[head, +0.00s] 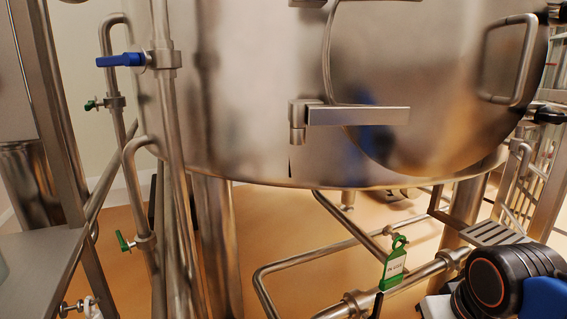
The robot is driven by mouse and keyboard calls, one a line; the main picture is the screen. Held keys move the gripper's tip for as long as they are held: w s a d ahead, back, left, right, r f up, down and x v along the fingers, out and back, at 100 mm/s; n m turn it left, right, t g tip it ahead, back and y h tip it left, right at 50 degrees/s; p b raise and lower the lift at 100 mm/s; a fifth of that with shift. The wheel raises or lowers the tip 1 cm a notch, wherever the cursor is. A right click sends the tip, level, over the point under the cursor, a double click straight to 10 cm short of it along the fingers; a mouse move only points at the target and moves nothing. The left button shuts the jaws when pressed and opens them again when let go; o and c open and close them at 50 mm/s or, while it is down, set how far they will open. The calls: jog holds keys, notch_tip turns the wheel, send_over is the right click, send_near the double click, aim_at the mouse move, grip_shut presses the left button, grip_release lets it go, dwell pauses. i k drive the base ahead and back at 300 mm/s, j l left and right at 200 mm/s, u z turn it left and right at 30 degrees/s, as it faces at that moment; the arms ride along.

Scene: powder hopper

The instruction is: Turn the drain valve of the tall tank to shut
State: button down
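The tall tank (250,90) is a large steel vessel filling the top of the head view, with a round door on its front. Pipes run below its rounded bottom. A dark upright bar (377,305), perhaps a lever, shows just below the tag, cut off by the frame edge. A blue-handled valve (122,60) sits on a pipe at the left, its handle level. I cannot tell for certain which part is the drain valve. My gripper is not in view.
Small green-handled valves (124,241) sit on the left pipes. The door's long latch (357,115) sticks out in front of the tank. A steel shelf (35,265) stands at the left. A black round body with an orange ring, possibly mine, fills the lower right.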

aim_at(458, 278)
jog(key=z, duration=0.9)
